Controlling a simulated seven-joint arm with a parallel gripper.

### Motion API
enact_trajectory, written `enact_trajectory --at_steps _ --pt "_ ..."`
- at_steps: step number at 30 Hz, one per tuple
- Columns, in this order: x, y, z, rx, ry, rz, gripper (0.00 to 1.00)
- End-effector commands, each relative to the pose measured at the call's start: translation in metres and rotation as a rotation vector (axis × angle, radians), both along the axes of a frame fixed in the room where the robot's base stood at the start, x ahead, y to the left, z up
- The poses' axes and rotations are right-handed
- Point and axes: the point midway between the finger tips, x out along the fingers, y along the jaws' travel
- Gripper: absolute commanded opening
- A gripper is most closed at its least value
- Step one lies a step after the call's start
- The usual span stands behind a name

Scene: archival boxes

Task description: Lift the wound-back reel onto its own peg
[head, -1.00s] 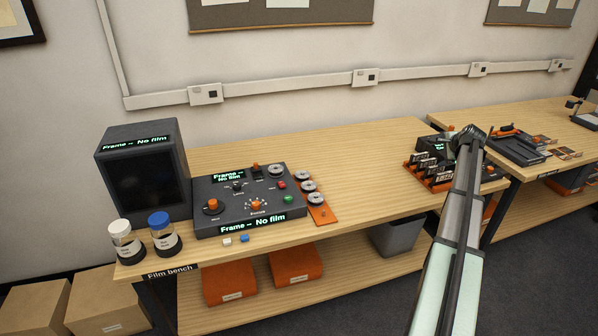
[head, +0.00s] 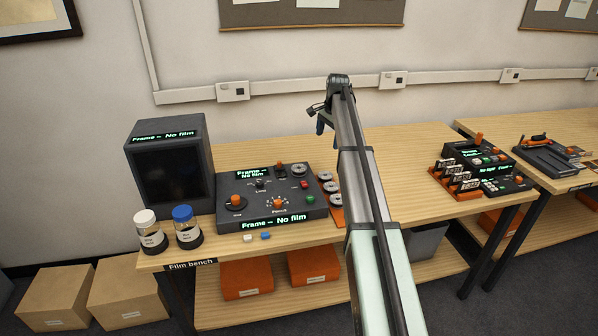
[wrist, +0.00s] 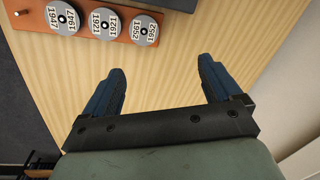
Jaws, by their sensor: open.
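An orange rack (wrist: 110,10) at the top left of the wrist view carries three grey reels, labelled 1947 (wrist: 63,18), 1921 (wrist: 104,23) and 1952 (wrist: 145,30). A bare peg (wrist: 17,13) stands at its left end. In the head view the rack (head: 337,217) is beside the dark film viewer (head: 255,210), partly behind my arm. Another grey disc like a reel (head: 299,169) sits on the viewer's upper right; I cannot read a label. My gripper (wrist: 161,66) is open and empty above bare bench, apart from the reels; it also shows in the head view (head: 318,122).
A dark monitor (head: 168,178) and two capped jars (head: 150,232) stand left of the viewer. Small white and blue pieces lie at the bench front (head: 257,238). An orange-and-black device (head: 480,165) is at the right. The bench between is clear.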

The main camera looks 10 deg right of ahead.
Motion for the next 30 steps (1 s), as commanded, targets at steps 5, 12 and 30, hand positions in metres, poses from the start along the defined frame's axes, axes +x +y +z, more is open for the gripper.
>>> enact_trajectory --at_steps 5,12,30 --pt "0.002 0.072 0.015 -0.037 0.086 0.079 0.92" --pt "-0.002 0.112 0.024 -0.063 0.139 0.120 0.92" --pt "-0.003 0.114 -0.051 -0.063 0.145 0.122 0.92"
